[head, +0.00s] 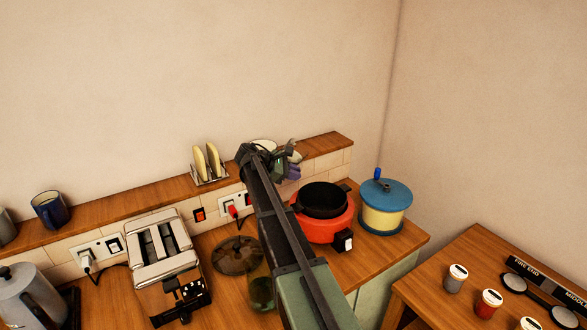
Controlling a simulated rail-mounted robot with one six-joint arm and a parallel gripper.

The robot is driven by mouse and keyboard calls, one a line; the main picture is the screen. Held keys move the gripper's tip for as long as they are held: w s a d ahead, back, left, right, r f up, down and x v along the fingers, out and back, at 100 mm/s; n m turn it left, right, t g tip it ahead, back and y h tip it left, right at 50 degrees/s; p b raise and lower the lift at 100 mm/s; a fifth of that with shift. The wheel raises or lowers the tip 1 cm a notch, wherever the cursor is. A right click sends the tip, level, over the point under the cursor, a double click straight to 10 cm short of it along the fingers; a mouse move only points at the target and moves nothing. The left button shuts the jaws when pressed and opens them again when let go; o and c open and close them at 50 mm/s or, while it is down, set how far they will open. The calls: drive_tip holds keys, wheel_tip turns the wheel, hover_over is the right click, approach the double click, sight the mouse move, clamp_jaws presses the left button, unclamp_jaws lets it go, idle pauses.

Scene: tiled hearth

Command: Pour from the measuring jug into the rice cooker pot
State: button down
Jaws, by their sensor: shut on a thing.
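The rice cooker pot (323,199) is black and open. It sits in the red rice cooker (324,228) on the wooden counter, right of my arm. My gripper (287,160) is at the far end of my arm, up and left of the pot in the picture. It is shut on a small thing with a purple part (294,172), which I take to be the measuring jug. Its shape and contents are mostly hidden, and I cannot tell its tilt.
A glass lid (238,256) and a greenish glass vessel (261,293) lie beside my arm. A toaster (166,258) and kettle (30,298) stand left. A blue-lidded canister (385,207) stands right of the cooker. A shelf (120,205) runs behind.

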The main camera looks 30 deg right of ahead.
drive_tip(key=shift+m+y, duration=0.4)
drive_tip(key=shift+m, duration=0.2)
drive_tip(key=f+b, duration=0.4)
drive_tip(key=f, duration=0.1)
drive_tip(key=shift+s+a+f, duration=0.1)
drive_tip(key=shift+s+a, duration=0.25)
drive_tip(key=shift+r+p, duration=0.45)
drive_tip(key=shift+p, duration=0.05)
drive_tip(key=t, duration=0.1)
drive_tip(key=f+m+t+y+p, duration=0.1)
drive_tip(key=w+t+y, duration=0.1)
drive_tip(key=shift+a+f+m, duration=0.3)
drive_tip(key=shift+a, duration=0.05)
drive_tip(key=shift+w+f+t+y, duration=0.2)
drive_tip(key=shift+f+t+y, duration=0.05)
drive_tip(key=shift+t+y, duration=0.3)
